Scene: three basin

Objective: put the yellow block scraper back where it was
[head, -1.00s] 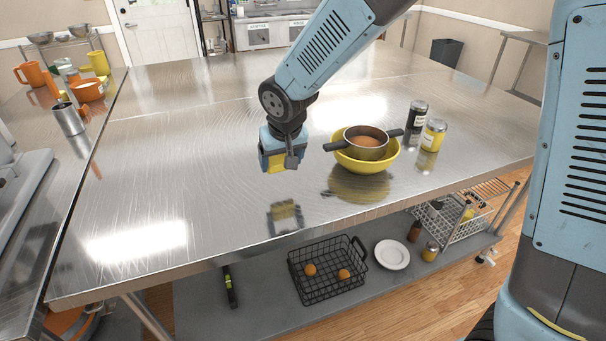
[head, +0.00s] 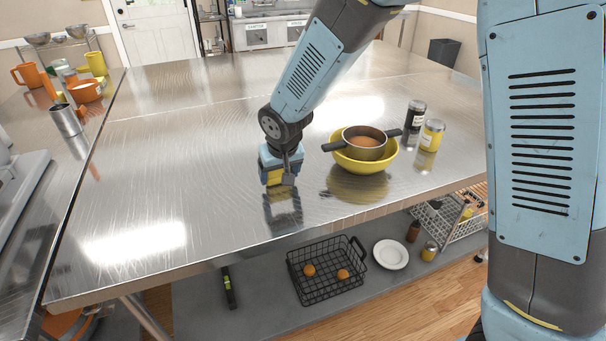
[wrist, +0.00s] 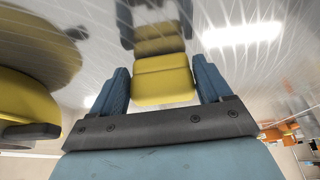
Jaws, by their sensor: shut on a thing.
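The yellow block scraper (wrist: 163,80) sits between the two blue fingers of my gripper (wrist: 162,88) in the wrist view. In the head view the scraper (head: 274,179) shows as a small yellow patch at the lower end of my gripper (head: 279,177). My gripper is shut on it and points down at the steel table (head: 200,190). A reflection of gripper and scraper lies just below them on the tabletop, with a small gap. I cannot tell whether the scraper touches the table.
A yellow bowl (head: 364,162) with a dark-handled pan (head: 365,140) in it stands close to the right of my gripper. Two jars, one dark (head: 415,112) and one yellow (head: 432,135), stand farther right. The tabletop to the left is bare.

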